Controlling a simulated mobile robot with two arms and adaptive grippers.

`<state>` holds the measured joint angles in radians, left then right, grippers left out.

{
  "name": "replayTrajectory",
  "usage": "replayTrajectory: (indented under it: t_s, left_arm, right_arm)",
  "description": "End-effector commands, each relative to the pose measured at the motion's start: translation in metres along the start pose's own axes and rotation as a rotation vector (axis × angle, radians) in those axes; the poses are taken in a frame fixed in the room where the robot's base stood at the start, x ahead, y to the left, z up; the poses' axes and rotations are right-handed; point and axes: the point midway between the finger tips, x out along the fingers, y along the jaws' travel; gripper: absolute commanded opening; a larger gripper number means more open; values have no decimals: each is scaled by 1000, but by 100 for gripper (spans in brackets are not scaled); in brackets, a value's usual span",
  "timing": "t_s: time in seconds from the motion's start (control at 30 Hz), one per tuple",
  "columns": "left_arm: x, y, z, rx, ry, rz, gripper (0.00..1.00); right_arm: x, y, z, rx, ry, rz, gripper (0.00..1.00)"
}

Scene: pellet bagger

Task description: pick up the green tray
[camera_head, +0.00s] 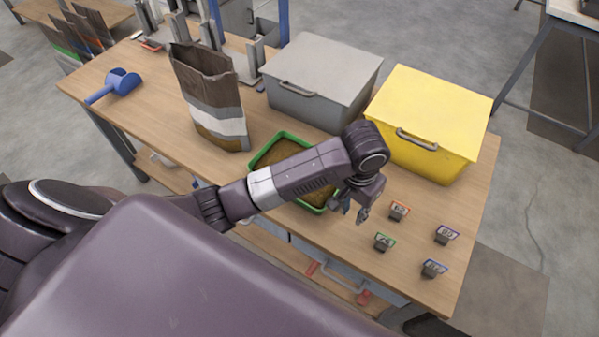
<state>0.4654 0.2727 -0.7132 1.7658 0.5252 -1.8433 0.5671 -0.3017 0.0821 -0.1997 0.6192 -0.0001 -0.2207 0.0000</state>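The green tray (264,148) lies on the wooden table, filled with brown pellets. My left forearm crosses above it and hides its middle, so only its far edge and its near right corner show. My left gripper (351,210) is just right of the tray's near right corner, pointing down. Its fingers look spread, with nothing seen between them. I cannot tell whether a finger touches the tray rim. My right gripper is not in view.
An open brown-and-white bag (208,92) stands behind the tray at left. A grey lidded bin (322,70) and a yellow lidded bin (430,108) stand behind. Several small numbered blocks (384,242) sit at right. A blue scoop (117,84) lies far left.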

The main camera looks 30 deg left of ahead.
Motion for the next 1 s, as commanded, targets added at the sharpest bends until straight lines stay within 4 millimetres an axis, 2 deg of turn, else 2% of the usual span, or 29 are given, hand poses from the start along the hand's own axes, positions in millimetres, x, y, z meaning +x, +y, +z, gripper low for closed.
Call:
replayTrajectory:
  t_s: [0.03, 0.2, 0.3, 0.43, 0.77, 1.0]
  left_arm:
    - [-9, -12, -14, -16, -12, -41, 24]
    - [-31, -42, -39, -89, -58, -144, 24]
    - [-41, -55, -47, -124, -72, -182, 24]
    - [-44, -62, -50, -144, -81, -203, 24]
    - [-11, -70, -46, -145, -85, -204, 24]
    - [23, -77, -42, -145, -82, -203, 24]
  right_arm:
    - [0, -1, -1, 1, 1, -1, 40]
    - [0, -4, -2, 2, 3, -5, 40]
    - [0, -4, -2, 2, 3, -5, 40]
    - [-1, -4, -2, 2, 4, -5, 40]
    - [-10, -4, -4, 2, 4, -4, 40]
    - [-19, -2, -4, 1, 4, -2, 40]
